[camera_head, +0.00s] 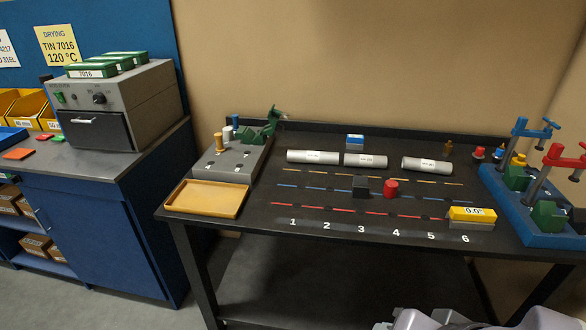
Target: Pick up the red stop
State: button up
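A red cylindrical piece (391,188), which looks like the red stop, stands on the dark bench (330,222) right of the middle, above the printed number 4. It is close to the right side of a small black block (360,187); I cannot tell whether they touch. My gripper is not in view. Pale grey parts at the bottom right edge look like my own body.
Several grey tubes (313,157) lie behind the red piece. A yellow-topped gauge reading 0.0° (472,214) is front right. A blue clamp fixture (530,220) stands at right. A yellow tray (207,199) is at left. The bench's front middle is mostly clear.

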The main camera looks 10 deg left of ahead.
aim_at(391, 186)
jog(key=i+j+z, duration=0.25)
jog(key=i+z, duration=0.15)
jog(key=i+j+z, duration=0.35)
jog(key=i, duration=0.15)
jog(key=i+j+z, duration=0.4)
jog(key=k+j, duration=0.05)
